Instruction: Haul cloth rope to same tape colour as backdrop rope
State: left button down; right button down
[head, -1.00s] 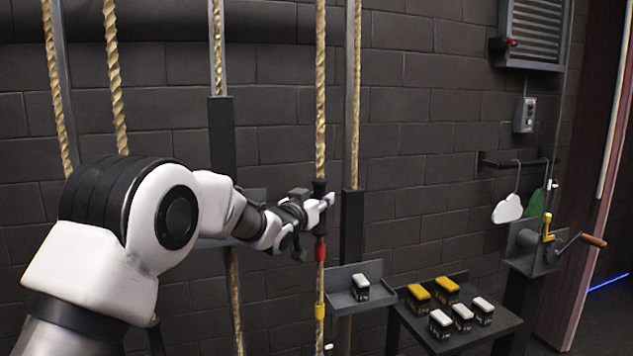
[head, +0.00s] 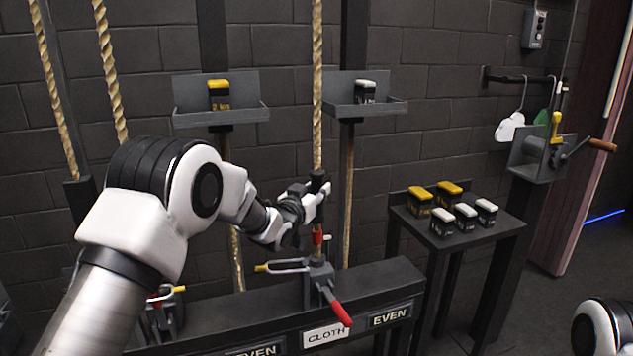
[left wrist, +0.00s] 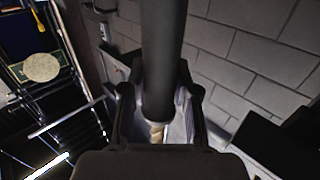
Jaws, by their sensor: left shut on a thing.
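The cloth rope (head: 318,70) hangs pale and twisted in the middle of the head view. My left gripper (head: 318,190) is shut on its black sleeve. In the left wrist view the dark sleeve (left wrist: 160,80) stands between the fingers, with a bit of rope below. Red tape (head: 318,237) shows on the rope just under the gripper, right above the rope lock (head: 318,272) with its red handle (head: 341,314). The CLOTH sign (head: 325,335) is below. Two more ropes hang at the left; I cannot tell which is the backdrop rope. My right gripper is out of view.
A tray (head: 385,108) with a white-topped weight hangs behind the rope, and another tray (head: 240,118) with a yellow-topped weight to its left. A small table (head: 490,232) holds several weights. A hand winch (head: 540,155) stands at right.

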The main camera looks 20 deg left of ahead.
pick_arm(q)
jog(key=shift+f, duration=0.4)
jog(key=c, duration=1.2)
grip_release()
jog(key=o, duration=0.4)
jog(key=shift+w, duration=0.2)
jog(key=shift+c, duration=0.2)
jog(key=s+a, duration=0.2)
jog(key=s, duration=1)
jog(key=shift+a+f, duration=0.1)
